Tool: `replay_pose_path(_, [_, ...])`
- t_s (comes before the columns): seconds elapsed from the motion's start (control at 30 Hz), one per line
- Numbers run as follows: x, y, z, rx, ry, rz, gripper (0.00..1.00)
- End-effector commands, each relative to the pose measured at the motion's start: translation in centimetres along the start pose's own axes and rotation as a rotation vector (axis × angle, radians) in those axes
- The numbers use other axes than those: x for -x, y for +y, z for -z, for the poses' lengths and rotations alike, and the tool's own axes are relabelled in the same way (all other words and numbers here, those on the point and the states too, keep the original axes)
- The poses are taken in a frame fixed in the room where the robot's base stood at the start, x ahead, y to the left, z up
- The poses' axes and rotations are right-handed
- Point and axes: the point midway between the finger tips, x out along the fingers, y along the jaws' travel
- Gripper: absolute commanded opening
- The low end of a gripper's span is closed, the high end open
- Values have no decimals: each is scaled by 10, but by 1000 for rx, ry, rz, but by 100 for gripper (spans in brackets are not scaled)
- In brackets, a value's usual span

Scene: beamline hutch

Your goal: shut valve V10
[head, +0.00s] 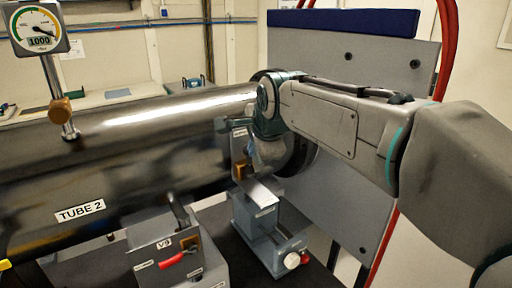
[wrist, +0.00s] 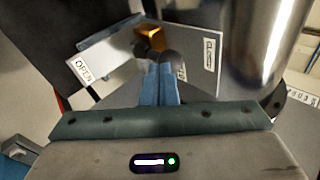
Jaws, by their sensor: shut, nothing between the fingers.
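My gripper (wrist: 158,82) is shut and empty, its blue fingertips together in the wrist view. The fingertips are close to a brass block (wrist: 150,38) and a dark rounded part (wrist: 170,62) on a grey valve plate; I cannot tell whether they touch. One end of the plate carries an OPEN label (wrist: 84,70). In the head view this grey valve unit (head: 262,225) stands under my wrist, right of the V9 valve. Its brass block (head: 240,171) shows beside my wrist. Its label is too small to read as V10, and its handle is not clearly visible.
Valve V9 (head: 185,270) has a red handle grip (head: 171,261) in the lower middle. The large metal tube marked TUBE 2 (head: 120,170) runs behind both valves. A gauge (head: 38,28) reading 1000 stands at upper left. A grey panel (head: 400,75) and red hoses are at right.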

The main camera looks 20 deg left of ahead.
Motion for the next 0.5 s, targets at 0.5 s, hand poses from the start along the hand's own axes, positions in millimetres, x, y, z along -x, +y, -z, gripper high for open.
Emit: replay_pose_path(0.5, [12,-10,0,0,0,0,0])
